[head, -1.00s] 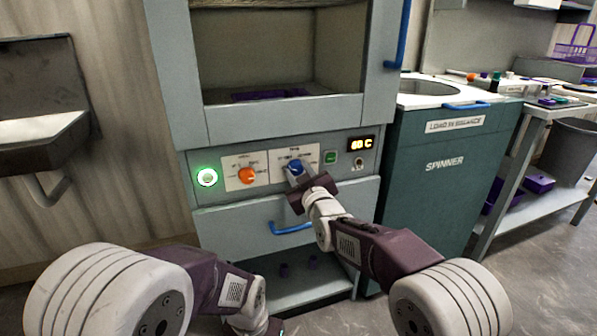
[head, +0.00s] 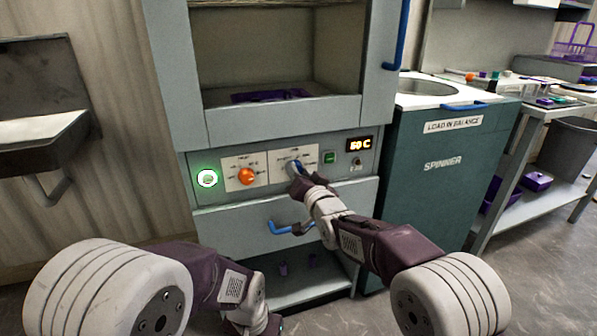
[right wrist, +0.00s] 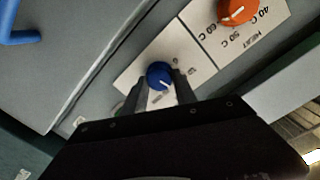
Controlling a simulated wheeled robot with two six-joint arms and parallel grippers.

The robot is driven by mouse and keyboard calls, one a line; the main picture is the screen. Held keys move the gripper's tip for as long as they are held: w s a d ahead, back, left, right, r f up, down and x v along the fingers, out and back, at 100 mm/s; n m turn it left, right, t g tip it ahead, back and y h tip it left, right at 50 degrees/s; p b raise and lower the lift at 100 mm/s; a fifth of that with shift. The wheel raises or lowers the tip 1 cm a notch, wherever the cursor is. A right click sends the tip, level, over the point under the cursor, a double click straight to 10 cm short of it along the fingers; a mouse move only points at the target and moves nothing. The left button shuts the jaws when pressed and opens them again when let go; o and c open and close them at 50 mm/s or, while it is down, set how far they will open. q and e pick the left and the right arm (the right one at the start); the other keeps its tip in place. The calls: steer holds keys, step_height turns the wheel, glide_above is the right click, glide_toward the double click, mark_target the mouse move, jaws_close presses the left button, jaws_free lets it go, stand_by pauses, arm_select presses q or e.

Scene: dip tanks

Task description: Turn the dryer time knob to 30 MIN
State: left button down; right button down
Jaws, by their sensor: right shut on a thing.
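The blue time knob (head: 294,167) sits on a white label plate (head: 311,154) on the dryer's front panel. My right gripper (head: 297,174) is at this knob and closed around it. In the right wrist view, the blue knob (right wrist: 158,73) lies between the two dark fingers of my right gripper (right wrist: 161,88). The plate's time marks are partly covered and too small to read surely.
The orange heat knob (head: 247,176) and a green-lit button (head: 207,179) are left of the time knob. A small display (head: 359,145) is at right. A blue drawer handle (head: 283,229) is below. The spinner (head: 440,165) stands to the right.

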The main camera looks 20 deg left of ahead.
steer(key=m+p, duration=0.3)
steer(key=m, duration=0.3)
steer(key=m+p, duration=0.2)
steer(key=m, duration=0.5)
steer(key=m+y+p, duration=0.1)
steer(key=m+p, duration=0.2)
steer(key=m, duration=0.4)
steer(key=shift+f+p, duration=0.3)
stand_by(0.4)
steer(key=c, duration=1)
jaws_free()
steer(key=shift+d, duration=0.1)
